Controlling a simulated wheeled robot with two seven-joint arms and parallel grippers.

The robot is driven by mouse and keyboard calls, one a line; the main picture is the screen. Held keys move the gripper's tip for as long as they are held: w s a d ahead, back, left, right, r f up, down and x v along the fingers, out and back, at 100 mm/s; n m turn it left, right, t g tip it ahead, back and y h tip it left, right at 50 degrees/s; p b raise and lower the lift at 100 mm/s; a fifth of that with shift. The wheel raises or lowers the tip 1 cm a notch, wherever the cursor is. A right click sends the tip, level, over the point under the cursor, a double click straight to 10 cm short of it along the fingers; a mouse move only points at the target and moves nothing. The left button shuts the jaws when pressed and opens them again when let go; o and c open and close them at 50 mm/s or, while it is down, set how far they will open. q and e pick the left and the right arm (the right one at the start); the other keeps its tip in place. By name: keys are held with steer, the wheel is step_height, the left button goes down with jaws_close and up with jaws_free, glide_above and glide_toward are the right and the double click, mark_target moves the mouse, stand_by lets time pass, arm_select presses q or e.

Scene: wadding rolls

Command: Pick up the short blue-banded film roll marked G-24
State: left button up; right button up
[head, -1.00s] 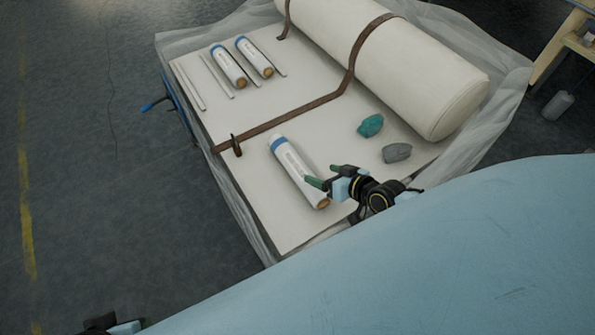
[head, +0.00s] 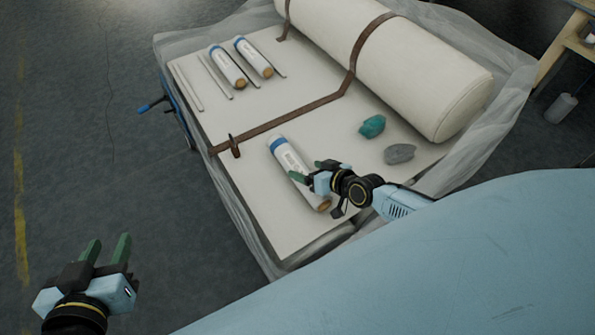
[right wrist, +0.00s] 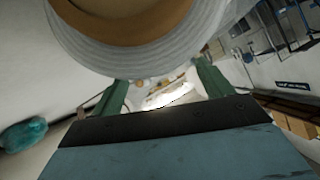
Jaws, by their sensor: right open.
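A white film roll with a blue band (head: 290,160) lies on the pale board at the front, its brown core end toward me; its marking is too small to read. My right gripper (head: 311,170) is open just above or beside this roll, covering part of it. In the right wrist view, the roll's end with its brown core (right wrist: 125,22) fills the top, close to the open green fingers (right wrist: 160,88); nothing shows clamped between them. Two more blue-banded rolls (head: 227,68) (head: 254,57) lie at the back left. My left gripper (head: 108,248) is open and empty over the floor, left of the board.
A large cream wadding roll (head: 430,85) under brown straps (head: 300,109) lies at the back right. A teal lump (head: 372,126) and a grey lump (head: 399,154) sit right of the front roll. Thin rods (head: 187,87) lie at the left. Plastic sheeting (head: 512,95) edges the board.

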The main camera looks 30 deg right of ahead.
mark_target(289, 159)
steer(key=shift+b+x, duration=0.4)
steer(key=shift+x, duration=0.6)
steer(key=shift+w+f, duration=0.1)
steer(key=shift+w, duration=0.05)
arm_select(q)
steer(key=r+t, duration=0.1)
steer(key=w+d+r+t, duration=0.1)
steer(key=r, duration=0.1)
steer(key=r+t+h, duration=0.1)
steer(key=shift+w+d+r, duration=0.25)
steer(key=shift+w+r, duration=0.1)
steer(key=shift+w, duration=0.05)
arm_select(e)
steer(key=c, duration=1.2)
steer(key=shift+c, duration=1.1)
arm_select(q)
steer(key=shift+f, duration=0.15)
